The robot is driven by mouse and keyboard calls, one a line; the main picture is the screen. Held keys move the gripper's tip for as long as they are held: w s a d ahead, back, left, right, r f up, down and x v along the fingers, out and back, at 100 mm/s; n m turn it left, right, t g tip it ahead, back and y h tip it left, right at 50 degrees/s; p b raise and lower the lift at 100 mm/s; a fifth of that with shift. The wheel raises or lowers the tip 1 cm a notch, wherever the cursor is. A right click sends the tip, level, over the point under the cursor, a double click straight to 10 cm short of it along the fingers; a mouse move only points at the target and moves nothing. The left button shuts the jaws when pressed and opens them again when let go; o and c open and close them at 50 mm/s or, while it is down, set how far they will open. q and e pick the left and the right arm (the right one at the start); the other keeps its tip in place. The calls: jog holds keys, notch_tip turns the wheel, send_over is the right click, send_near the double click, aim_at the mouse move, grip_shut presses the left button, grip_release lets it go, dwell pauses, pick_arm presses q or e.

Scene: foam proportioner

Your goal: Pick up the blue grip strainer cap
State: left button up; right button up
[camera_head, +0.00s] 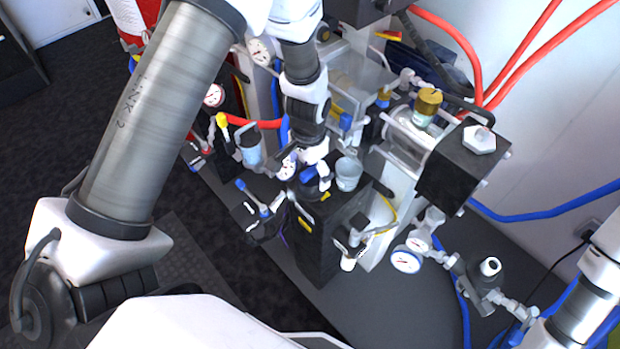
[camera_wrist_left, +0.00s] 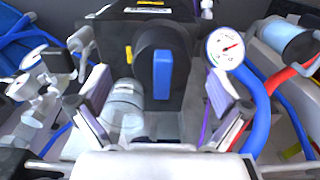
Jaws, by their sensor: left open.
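The strainer cap is a round black cap with a raised blue grip bar. In the left wrist view the blue grip (camera_wrist_left: 162,75) stands upright near the middle, on the face of a black box-shaped unit. In the head view the blue grip (camera_head: 308,174) is on top of the black unit, partly hidden by my gripper. My left gripper (camera_head: 318,172) is over the cap in the head view. In the left wrist view its open fingers (camera_wrist_left: 160,108) are spread to either side of the cap, with nothing held between them. My right gripper is out of view.
A clear cup (camera_head: 349,174) stands right beside the cap and shows near the left finger in the wrist view (camera_wrist_left: 124,105). A pressure gauge (camera_wrist_left: 226,48) and a blue hose (camera_wrist_left: 258,110) are close to the right finger. Pipes, valves and gauges (camera_head: 406,261) crowd the bench.

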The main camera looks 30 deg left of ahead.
aim_at(307, 179)
pick_arm(q)
jog(key=f, duration=0.3)
jog(key=shift+a+f, duration=0.25)
jog(key=shift+f, duration=0.15)
jog(key=shift+s+d, duration=0.1)
jog(key=c, duration=1.3)
